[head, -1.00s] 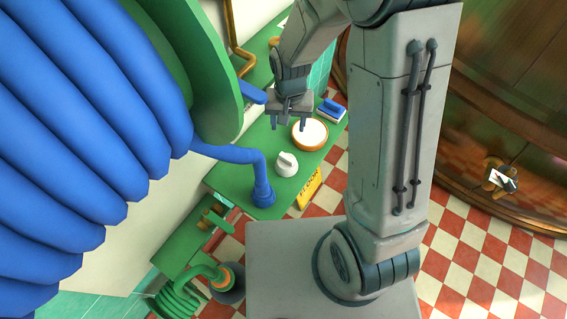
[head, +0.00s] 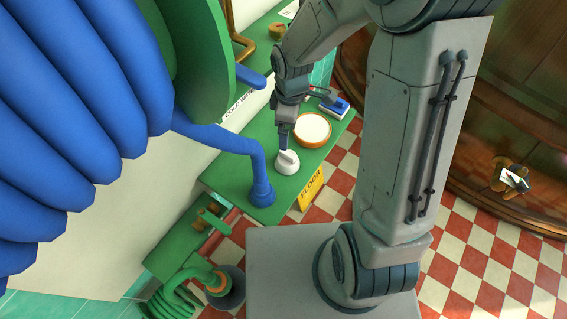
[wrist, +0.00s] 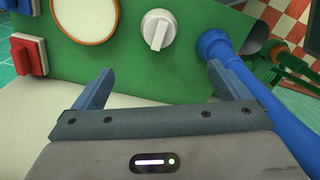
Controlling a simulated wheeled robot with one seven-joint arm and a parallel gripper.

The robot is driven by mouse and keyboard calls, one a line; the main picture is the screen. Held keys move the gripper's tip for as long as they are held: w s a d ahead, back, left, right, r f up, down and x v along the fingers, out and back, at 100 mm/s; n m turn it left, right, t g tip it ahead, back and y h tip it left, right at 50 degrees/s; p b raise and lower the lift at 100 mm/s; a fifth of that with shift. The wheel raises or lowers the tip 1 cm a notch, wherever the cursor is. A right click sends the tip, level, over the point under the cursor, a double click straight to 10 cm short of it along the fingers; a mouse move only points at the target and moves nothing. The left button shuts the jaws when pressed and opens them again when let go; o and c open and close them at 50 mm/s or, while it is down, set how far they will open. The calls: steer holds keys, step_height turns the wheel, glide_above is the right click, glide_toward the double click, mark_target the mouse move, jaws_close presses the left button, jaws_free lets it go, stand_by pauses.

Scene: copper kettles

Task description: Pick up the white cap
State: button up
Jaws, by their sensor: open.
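The white cap (head: 287,162) is a round knob with a raised ridge across its top. It sits on the green counter (head: 231,176), between the round white dish and the blue pipe. My gripper (head: 285,143) is just above and beside the cap in the head view. In the wrist view my gripper (wrist: 160,82) has its two fingers wide apart with nothing between them. I cannot tell from the head view whether a finger touches the cap.
A round white dish with an orange rim (head: 312,130) stands close to the cap. A blue pipe (head: 262,188) rises on the cap's other side. A blue-and-white block (head: 336,107) lies farther along.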

mark_target(287, 153)
step_height(287, 153, down, 12)
steer(key=n+b, duration=0.3)
steer(key=n, duration=0.3)
steer(key=n+b, duration=0.3)
steer(key=n, duration=0.4)
steer(key=shift+w+d+r, duration=0.1)
steer(key=shift+w+r, duration=0.05)
steer(key=shift+r, duration=0.05)
steer(key=f+b, duration=0.2)
steer(key=f, duration=0.3)
steer(key=shift+s+f, duration=0.1)
steer(key=shift+s, duration=0.1)
steer(key=c, duration=1)
